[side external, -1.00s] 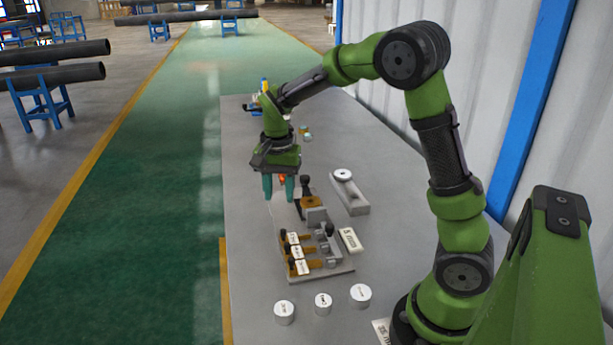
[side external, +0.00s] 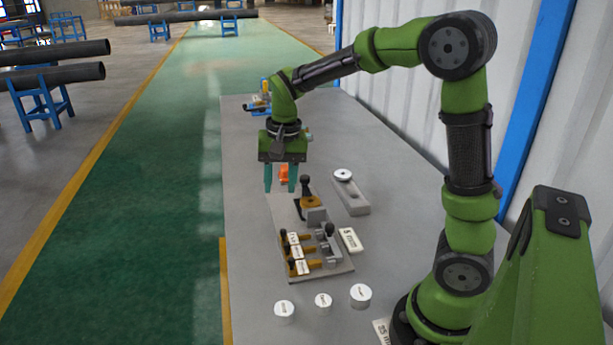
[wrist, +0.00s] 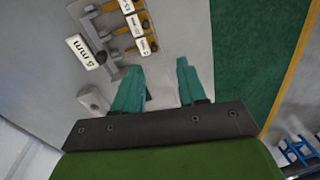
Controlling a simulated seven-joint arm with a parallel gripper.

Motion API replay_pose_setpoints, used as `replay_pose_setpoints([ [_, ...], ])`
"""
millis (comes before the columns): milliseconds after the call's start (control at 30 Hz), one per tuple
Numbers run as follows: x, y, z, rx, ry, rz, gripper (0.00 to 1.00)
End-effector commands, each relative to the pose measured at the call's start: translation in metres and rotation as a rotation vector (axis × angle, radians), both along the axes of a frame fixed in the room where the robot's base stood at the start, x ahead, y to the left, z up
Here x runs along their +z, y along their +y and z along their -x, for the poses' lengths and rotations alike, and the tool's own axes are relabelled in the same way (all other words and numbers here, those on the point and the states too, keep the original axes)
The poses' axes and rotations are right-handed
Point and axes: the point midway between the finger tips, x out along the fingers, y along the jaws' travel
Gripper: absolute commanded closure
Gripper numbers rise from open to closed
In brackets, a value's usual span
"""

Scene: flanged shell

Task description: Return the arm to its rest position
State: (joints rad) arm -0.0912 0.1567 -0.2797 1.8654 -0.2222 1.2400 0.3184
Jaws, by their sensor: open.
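My gripper (side external: 280,190) hangs over the left part of the grey table (side external: 250,270), above and behind the fixture. Its two teal fingers point down, apart and with nothing between them. The wrist view also shows my gripper (wrist: 160,80) open and empty over bare table. A brown flanged part (side external: 311,202) sits on the grey fixture in front of my gripper, with a black-handled clamp (side external: 304,187) beside it. My gripper is clear of both.
A plate with labelled pieces (side external: 320,262) and a white label block (side external: 350,239) lie nearer the camera. A grey block with a round disc (side external: 350,192) is to the right. The wall is beyond the table's right edge.

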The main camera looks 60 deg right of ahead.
Motion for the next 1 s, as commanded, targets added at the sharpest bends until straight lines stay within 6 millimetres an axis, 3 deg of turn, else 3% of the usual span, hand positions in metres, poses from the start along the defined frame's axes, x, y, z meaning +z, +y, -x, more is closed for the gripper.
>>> replay_pose_setpoints([
  [300,0.040,0.058,0.082,0.378,-0.328,-0.023,0.59],
  [500,0.050,0.079,0.126,0.501,-0.500,0.033,0.59],
  [667,0.057,0.083,0.141,0.514,-0.566,0.059,0.59],
  [1000,0.064,0.082,0.142,0.509,-0.590,0.067,0.59],
])
